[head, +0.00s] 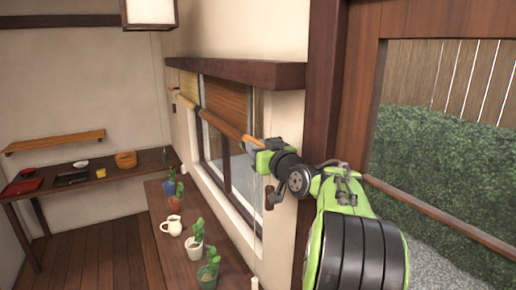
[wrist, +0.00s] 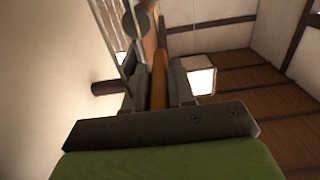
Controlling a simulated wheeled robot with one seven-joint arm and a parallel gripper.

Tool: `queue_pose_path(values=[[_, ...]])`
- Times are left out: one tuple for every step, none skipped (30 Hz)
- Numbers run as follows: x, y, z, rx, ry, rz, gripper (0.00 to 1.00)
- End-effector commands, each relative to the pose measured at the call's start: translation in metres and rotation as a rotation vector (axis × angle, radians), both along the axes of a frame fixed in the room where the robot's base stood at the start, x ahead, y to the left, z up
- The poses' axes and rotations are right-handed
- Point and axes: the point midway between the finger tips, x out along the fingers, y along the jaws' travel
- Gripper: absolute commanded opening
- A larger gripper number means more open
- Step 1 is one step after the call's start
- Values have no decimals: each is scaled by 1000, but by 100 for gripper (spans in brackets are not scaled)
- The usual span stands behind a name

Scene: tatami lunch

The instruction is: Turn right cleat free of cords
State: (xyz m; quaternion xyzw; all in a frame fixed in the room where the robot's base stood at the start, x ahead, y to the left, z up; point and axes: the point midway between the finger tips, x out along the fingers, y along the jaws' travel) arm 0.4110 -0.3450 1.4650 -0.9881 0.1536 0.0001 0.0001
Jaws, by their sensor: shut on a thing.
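My gripper (head: 252,143) is at the right end of the window and is shut on a long orange-brown wooden bar (head: 224,127). In the wrist view the bar (wrist: 159,72) runs away from me between the two dark fingers. A small brown piece (head: 268,198), which may be the right cleat, shows below my gripper by the wall. A brown peg at the wall also shows left of the fingers in the wrist view (wrist: 106,88); I cannot tell if it is the same piece. A thin pale cord (head: 262,236) hangs below my gripper. Whether it touches the cleat is unclear.
A brown blind (head: 230,101) hangs in the window under a dark wooden ledge (head: 237,72). Below, a long counter (head: 157,203) holds potted cacti (head: 208,268) and a white jug (head: 173,225). A dark post (head: 327,120) stands close by my arm.

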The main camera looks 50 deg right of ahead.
Motion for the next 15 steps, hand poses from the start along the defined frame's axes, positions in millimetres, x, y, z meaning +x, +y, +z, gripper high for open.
queue_pose_path(values=[[0,0,0,1,4,0,0],[0,0,1,2,7,0,0],[0,0,1,4,12,0,0],[0,0,2,6,18,0,0],[0,0,2,8,25,-1,0],[0,0,3,12,38,0,0],[0,0,4,15,49,0,0],[0,0,4,18,61,1,0],[0,0,5,24,82,1,0],[0,0,6,30,98,1,0],[0,0,7,36,117,2,0],[0,1,7,46,143,3,0],[0,0,8,53,166,2,0],[0,0,8,60,188,2,0],[0,1,9,69,219,3,0]])
